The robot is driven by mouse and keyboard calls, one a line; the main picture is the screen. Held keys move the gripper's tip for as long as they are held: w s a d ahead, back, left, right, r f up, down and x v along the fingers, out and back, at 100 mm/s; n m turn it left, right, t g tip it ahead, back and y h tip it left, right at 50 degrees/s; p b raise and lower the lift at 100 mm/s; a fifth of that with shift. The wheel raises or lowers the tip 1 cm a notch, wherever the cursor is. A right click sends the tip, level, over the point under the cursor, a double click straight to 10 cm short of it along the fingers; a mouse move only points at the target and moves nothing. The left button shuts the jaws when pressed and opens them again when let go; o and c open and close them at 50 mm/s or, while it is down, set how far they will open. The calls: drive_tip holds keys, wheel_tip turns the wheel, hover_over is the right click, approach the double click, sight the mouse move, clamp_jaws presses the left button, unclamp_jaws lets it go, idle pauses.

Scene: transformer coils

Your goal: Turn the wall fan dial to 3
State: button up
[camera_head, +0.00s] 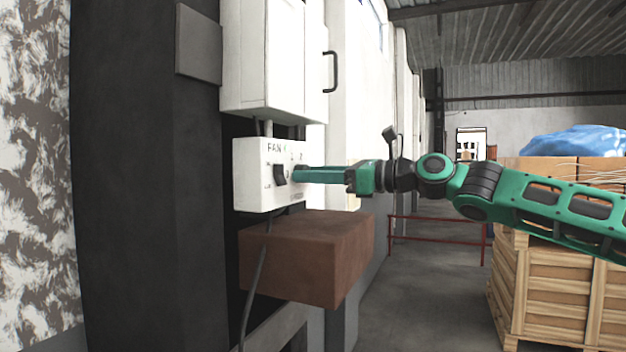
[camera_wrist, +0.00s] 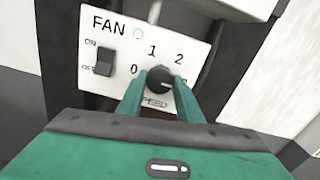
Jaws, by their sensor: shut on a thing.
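The white fan control box (camera_head: 255,190) is mounted on the wall under a larger white cabinet. Its panel (camera_wrist: 205,58) reads FAN, with the numbers 0, 1 and 2 around a black round dial (camera_wrist: 159,78) and SPEED below it. The spot to the lower right of the dial, past 2, is mostly covered by a finger. My gripper (camera_head: 299,174) reaches in from the right, and its two green fingers are shut on the dial, one on each side. I cannot clearly tell which number the dial points to. In the head view the fingers hide the dial.
A black ON/OFF rocker switch (camera_wrist: 104,62) sits left of the dial. The white cabinet (camera_head: 264,60) hangs close above. A brown block (camera_head: 300,262) juts out just below the box. Wooden crates (camera_head: 560,290) stand at the right, under my arm.

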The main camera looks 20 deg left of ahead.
drive_tip(key=shift+w+d+f, duration=0.15)
drive_tip(key=shift+w+f, duration=0.1)
drive_tip(key=shift+w, duration=0.1)
drive_tip(key=o, duration=1)
drive_tip(key=shift+o, duration=0.2)
drive_tip(key=s+d, duration=0.1)
drive_tip(key=d, duration=0.9)
drive_tip(key=shift+d, duration=0.3)
